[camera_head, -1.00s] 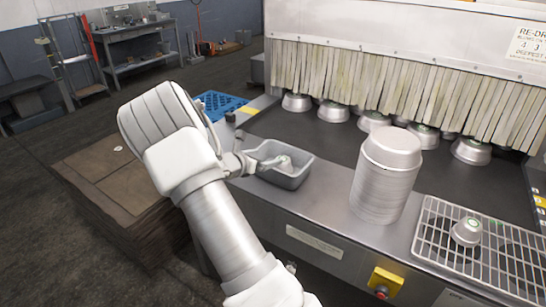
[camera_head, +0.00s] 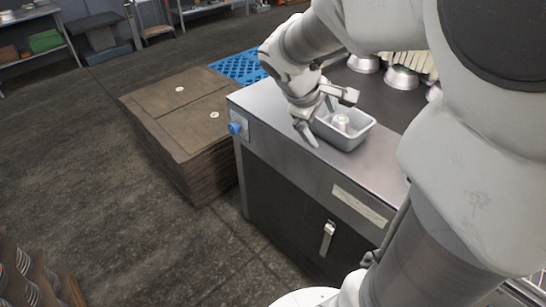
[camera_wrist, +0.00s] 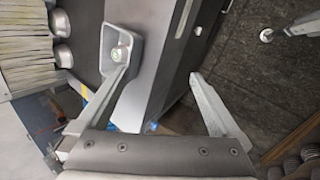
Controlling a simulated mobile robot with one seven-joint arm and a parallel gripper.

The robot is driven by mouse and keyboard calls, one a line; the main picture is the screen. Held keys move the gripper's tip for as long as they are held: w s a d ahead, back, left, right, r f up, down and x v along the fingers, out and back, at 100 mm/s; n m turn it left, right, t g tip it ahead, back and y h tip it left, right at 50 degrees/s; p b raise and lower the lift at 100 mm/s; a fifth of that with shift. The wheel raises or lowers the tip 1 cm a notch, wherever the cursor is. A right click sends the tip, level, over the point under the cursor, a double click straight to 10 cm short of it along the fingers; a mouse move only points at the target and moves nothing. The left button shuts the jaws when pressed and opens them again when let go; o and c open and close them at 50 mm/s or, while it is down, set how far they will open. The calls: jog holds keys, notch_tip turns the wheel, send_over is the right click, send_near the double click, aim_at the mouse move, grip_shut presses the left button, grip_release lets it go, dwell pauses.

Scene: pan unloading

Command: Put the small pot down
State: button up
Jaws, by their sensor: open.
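A small silver pot (camera_head: 341,122) with a pale green spot on its upper face sits inside a grey bin (camera_head: 350,140) near the end of the metal counter. The wrist view also shows the pot (camera_wrist: 121,53) inside the bin (camera_wrist: 106,38). My gripper (camera_head: 328,114) is open, with nothing between its fingers. It is at the left side of the bin, over the counter's end. In the wrist view my gripper (camera_wrist: 161,74) has its fingers wide apart, with one fingertip close to the bin's wall; I cannot tell whether they touch.
A stack of brown sheets (camera_head: 180,110) stands on the floor left of the counter (camera_head: 275,105), with a blue slotted panel (camera_head: 238,67) behind it. Several silver pots (camera_head: 402,78) stand on the dark belt at the back. Open floor (camera_head: 100,150) lies left.

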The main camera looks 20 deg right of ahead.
jog(key=s+a+r+m+t+y, duration=0.2)
jog(key=s+a+r+m+y, duration=0.2)
jog(key=s+a, duration=0.9)
jog(key=a+m+y, duration=0.2)
jog(key=shift+s+r+m+t, duration=0.15)
jog(key=shift+s+m+t, duration=0.15)
jog(key=shift+s+t, duration=0.1)
